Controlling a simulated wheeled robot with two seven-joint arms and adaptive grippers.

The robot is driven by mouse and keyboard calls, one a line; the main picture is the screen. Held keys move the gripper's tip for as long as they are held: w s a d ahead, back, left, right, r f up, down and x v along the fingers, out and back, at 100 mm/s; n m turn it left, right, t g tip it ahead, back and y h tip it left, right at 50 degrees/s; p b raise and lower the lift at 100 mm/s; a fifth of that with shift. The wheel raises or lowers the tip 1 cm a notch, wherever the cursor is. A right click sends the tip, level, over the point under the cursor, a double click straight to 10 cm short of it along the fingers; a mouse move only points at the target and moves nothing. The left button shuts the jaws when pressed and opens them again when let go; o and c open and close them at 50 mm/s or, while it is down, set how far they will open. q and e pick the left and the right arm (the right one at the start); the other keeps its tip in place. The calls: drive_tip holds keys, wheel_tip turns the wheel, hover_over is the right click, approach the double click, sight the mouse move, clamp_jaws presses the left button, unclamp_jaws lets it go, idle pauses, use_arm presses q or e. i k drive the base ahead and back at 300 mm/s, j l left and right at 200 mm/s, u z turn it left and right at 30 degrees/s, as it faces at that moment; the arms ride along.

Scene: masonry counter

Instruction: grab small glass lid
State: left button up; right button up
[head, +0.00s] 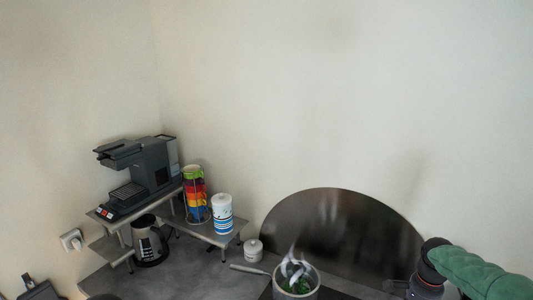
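I cannot make out a small glass lid in the head view. A pot (309,293) with a long handle stands at the bottom edge, with green contents inside and pale steam-like wisps above it. No lid shows on it. My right arm comes in from the right in a green sleeve. The dark end of that arm, at my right gripper (425,289), is by the bottom edge, to the right of the pot. Its fingers cannot be made out. My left gripper is not in view.
A small shelf (222,235) at the left carries a coffee machine (150,178), stacked coloured cups (194,200) and a blue-white canister (222,213). A kettle (149,243) stands below. A small white jar (253,250) stands near a dark rounded panel (345,230) against the wall.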

sight(308, 284)
drive_tip(key=k+j, duration=0.75)
drive_tip(key=j, duration=0.2)
